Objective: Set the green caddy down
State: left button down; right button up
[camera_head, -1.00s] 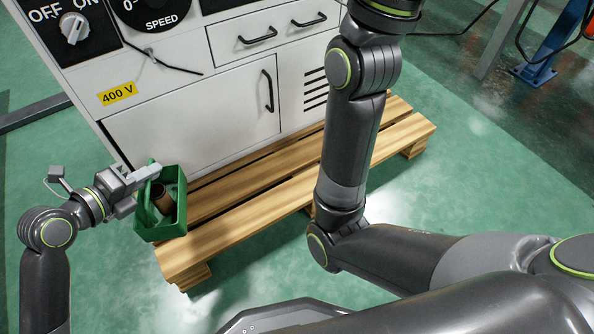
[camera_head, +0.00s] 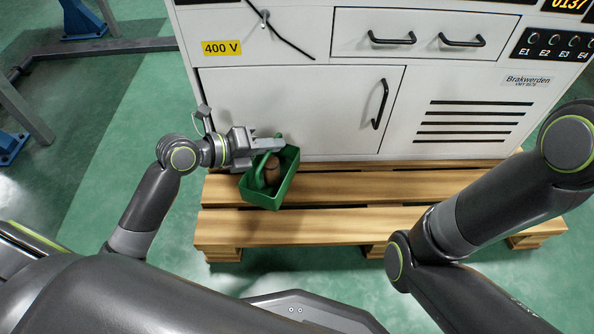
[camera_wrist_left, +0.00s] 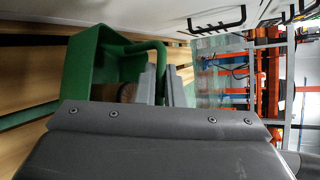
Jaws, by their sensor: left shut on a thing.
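The green caddy (camera_head: 270,198) is an open box with a handle and a brown cylindrical thing (camera_head: 272,168) inside. My left gripper (camera_head: 268,146) is shut on the caddy's handle, at its upper left side. The caddy appears above the left part of the wooden pallet; I cannot tell whether it touches it. In the left wrist view the caddy (camera_wrist_left: 90,60) shows beyond the gripper fingers (camera_wrist_left: 165,85), with its handle beside them. My right arm stands at the right of the head view, but its gripper is out of the picture.
The wooden pallet (camera_head: 330,224) lies along the foot of a white machine cabinet (camera_head: 290,115) with a black door handle. The pallet boards right of the caddy are clear. Green floor (camera_head: 90,110) lies at the left, with blue-footed stands (camera_head: 85,22).

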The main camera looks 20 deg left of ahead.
aim_at(272, 163)
pick_arm(q)
notch_tip(272, 163, down, 6)
jog(key=b, duration=0.3)
jog(key=shift+r, duration=0.1)
jog(key=shift+f+b, duration=1.3)
jog(key=shift+f, duration=0.65)
jog(key=shift+r, duration=0.1)
jog(key=c, duration=2)
grip_release()
jog(key=o, duration=0.5)
jog(key=shift+c, duration=0.2)
